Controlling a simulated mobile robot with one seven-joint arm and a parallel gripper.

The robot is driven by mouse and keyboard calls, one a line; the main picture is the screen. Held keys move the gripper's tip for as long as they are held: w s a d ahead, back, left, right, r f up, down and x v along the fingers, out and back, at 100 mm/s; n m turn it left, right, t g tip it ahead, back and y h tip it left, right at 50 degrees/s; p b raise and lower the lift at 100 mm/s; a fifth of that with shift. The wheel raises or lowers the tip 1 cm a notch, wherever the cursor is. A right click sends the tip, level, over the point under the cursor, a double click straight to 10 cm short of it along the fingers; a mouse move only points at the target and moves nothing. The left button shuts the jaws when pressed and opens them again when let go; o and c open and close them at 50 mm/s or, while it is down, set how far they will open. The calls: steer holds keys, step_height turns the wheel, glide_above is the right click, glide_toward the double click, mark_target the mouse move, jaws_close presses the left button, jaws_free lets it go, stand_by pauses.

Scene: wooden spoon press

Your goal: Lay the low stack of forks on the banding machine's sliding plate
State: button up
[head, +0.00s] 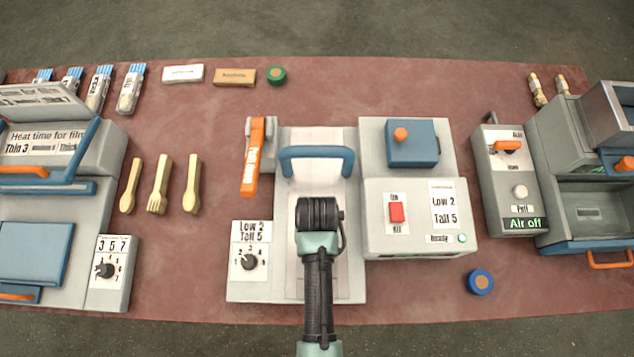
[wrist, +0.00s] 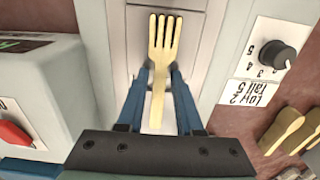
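A pale yellow wooden fork (wrist: 163,45), the top of what may be a stack, shows in the wrist view with its tines pointing up. My gripper (wrist: 161,75) has its blue fingers close against both sides of the fork's neck. In the head view my gripper (head: 318,215) is over the middle of the banding machine (head: 240,290), above its light sliding plate (head: 318,137); my wrist hides the held fork there. The plate, with a blue handle (head: 318,153), lies behind and beneath the fork. Whether the fork touches the plate, I cannot tell.
A spoon (head: 130,187), a fork (head: 158,185) and another spoon (head: 193,185) lie left of the machine. An orange lever (head: 252,160) and a dial (head: 249,262) flank the plate on the left. A box with a red switch (head: 396,212) stands close on the right.

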steer(key=shift+o, duration=0.8)
step_height(320, 180, up, 12)
steer(key=w+r+t, duration=0.9)
steer(key=w+r, duration=0.8)
steer(key=w+r+t, duration=0.2)
steer(key=r+t, duration=0.1)
steer(key=r, duration=0.5)
steer(key=w+r+t, duration=0.3)
steer(key=r, duration=0.5)
step_height(320, 180, up, 16)
steer(key=s+t, duration=0.2)
steer(key=t, duration=0.3)
steer(key=s+r+t, duration=0.3)
steer(key=s+r, duration=0.2)
steer(key=r, duration=0.3)
steer(key=s+r+t, duration=0.4)
steer(key=s+r, duration=0.1)
steer(key=r, duration=0.4)
steer(key=shift+s, duration=0.25)
